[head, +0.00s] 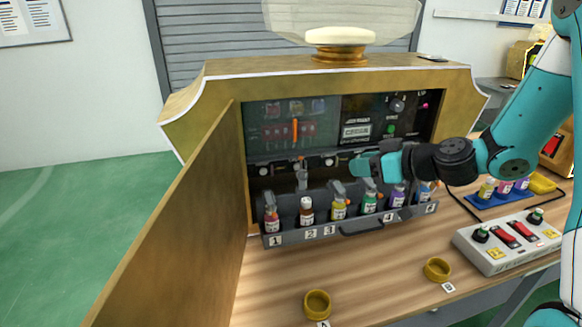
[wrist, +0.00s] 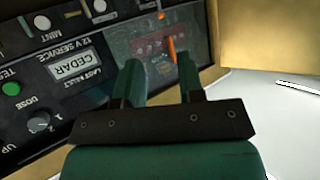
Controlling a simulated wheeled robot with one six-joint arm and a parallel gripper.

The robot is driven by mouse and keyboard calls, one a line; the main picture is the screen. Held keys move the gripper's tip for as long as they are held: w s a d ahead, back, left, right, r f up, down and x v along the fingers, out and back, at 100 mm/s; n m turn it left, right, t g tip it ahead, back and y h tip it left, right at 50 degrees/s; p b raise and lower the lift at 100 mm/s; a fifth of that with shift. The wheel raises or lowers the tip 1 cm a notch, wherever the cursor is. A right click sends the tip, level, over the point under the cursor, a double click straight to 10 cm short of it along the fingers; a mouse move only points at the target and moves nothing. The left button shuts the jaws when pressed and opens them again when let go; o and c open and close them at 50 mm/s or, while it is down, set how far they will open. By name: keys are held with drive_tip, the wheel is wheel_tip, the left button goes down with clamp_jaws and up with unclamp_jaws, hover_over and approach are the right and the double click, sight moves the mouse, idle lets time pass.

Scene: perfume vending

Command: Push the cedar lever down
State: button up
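White round knobs (head: 330,162) line the strip below the panel; one in the wrist view (wrist: 42,22) sits beside a MINT label. I cannot tell which control is the cedar lever. My gripper (head: 358,165) is in front of the strip, empty, its fingers (wrist: 160,78) apart.
An open wooden door (head: 165,235) stands at the left. A grey rack (head: 288,235) with several bottles sits below my gripper. Yellow rings (head: 317,303) lie on the wooden counter (head: 385,265). A switch box (head: 510,240) is at the right.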

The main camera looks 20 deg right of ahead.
sight(301, 173)
drive_tip(key=p+x, duration=0.4)
drive_tip(key=x, duration=1.3)
drive_tip(key=shift+f, duration=0.1)
